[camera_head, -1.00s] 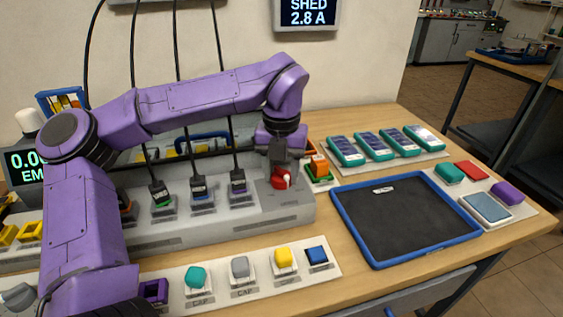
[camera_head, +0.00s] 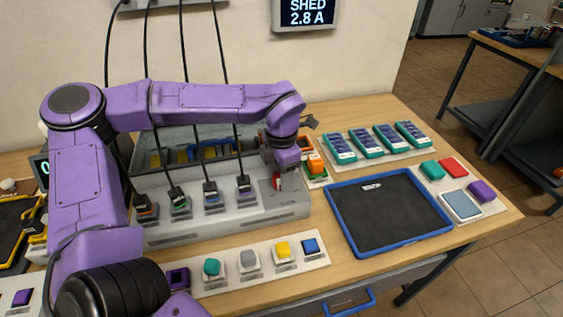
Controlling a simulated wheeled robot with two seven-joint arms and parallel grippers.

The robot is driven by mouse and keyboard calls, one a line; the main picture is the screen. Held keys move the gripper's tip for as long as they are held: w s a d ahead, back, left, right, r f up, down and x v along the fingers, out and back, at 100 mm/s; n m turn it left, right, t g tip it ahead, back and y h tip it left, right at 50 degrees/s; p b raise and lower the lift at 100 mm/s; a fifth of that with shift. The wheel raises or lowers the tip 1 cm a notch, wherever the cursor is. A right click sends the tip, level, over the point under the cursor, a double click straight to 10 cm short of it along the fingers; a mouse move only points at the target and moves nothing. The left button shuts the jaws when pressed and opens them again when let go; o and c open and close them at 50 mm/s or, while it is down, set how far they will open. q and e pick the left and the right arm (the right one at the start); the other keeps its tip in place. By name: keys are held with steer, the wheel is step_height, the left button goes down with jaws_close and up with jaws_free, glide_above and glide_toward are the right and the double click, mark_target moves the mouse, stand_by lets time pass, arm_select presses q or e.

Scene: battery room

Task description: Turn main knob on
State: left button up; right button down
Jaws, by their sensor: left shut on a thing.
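The red main knob (camera_head: 278,181) sits at the right end of the grey panel (camera_head: 240,213). It is mostly hidden behind my left gripper. My left gripper (camera_head: 281,172) points down onto the knob and is shut on it. The purple left arm comes in from the left and spans over the panel. The knob's exact angle cannot be read here. My right gripper is not in view.
Black cables hang down to plugs on the panel. A row of coloured caps (camera_head: 249,261) lies in front. A blue-rimmed tray (camera_head: 334,215) is to the right, with teal battery packs (camera_head: 367,142) behind it. A wall display (camera_head: 305,12) reads "SHED 2.8 A".

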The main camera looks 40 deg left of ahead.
arm_select(q)
steer(key=shift+r+m+p, duration=0.15)
steer(key=shift+m+p, duration=1.05)
steer(key=shift+p, duration=0.1)
steer(key=o, duration=1)
steer(key=shift+o, duration=0.2)
step_height(320, 180, up, 10)
steer(key=b, duration=0.1)
steer(key=shift+r, duration=0.2)
